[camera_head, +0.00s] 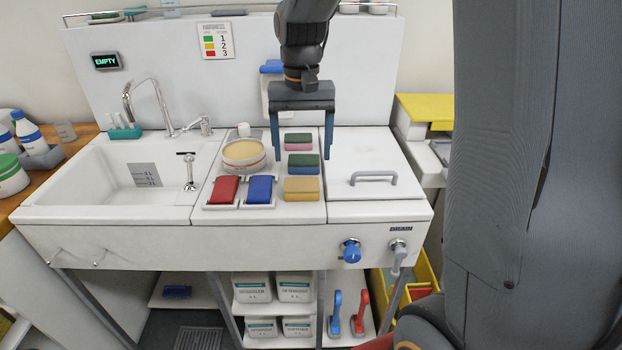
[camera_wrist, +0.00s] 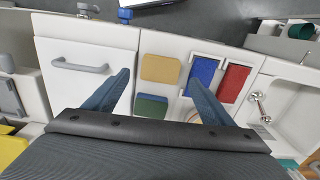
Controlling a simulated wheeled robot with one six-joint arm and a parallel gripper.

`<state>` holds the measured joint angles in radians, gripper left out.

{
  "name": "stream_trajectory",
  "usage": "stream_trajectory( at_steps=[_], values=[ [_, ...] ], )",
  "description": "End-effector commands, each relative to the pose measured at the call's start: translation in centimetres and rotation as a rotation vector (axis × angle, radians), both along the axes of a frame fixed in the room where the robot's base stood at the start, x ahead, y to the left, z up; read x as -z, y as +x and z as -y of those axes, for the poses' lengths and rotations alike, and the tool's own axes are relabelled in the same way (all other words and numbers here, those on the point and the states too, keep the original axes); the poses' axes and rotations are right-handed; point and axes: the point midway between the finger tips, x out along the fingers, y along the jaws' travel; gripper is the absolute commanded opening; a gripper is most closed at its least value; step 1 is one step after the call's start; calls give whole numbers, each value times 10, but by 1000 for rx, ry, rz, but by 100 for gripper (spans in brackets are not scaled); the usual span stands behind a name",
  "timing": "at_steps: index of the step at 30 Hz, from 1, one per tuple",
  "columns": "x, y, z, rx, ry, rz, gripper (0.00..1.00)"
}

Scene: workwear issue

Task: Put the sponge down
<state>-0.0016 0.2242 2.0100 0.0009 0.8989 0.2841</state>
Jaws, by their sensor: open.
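Several sponges lie in a column on the counter between the sink and the right-hand lid. At the back is a green-topped sponge with a pink lower layer (camera_head: 298,142). In front of it is a green-topped sponge with a blue lower layer (camera_head: 303,162), also in the wrist view (camera_wrist: 151,106). Nearest the front edge is a tan-yellow sponge (camera_head: 301,186), also in the wrist view (camera_wrist: 160,68). My gripper (camera_head: 303,157) is open, pointing down above this column, with nothing between its fingers (camera_wrist: 158,80). The pictures do not show which sponge the task means.
A red pad (camera_head: 224,189) and a blue pad (camera_head: 259,188) sit in white holders left of the sponges. Behind them stands a round dish (camera_head: 244,154). The sink (camera_head: 110,185) is at left. A lid with a grey handle (camera_head: 373,178) is at right, its top otherwise clear.

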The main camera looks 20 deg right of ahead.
Motion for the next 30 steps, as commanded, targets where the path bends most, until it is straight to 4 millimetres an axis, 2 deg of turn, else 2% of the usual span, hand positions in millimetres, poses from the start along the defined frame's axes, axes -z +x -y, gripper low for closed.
stream_trajectory(
  at_steps=[9,13,17,24,26,30],
  values=[
    [69,-115,0,-210,-8,73,77],
    [84,-146,0,-265,-14,96,77],
    [90,-156,0,-284,-17,103,77],
    [90,-156,0,-285,-17,104,77],
    [90,-155,0,-284,-17,103,68],
    [90,-155,0,-284,-17,103,45]
  ],
)
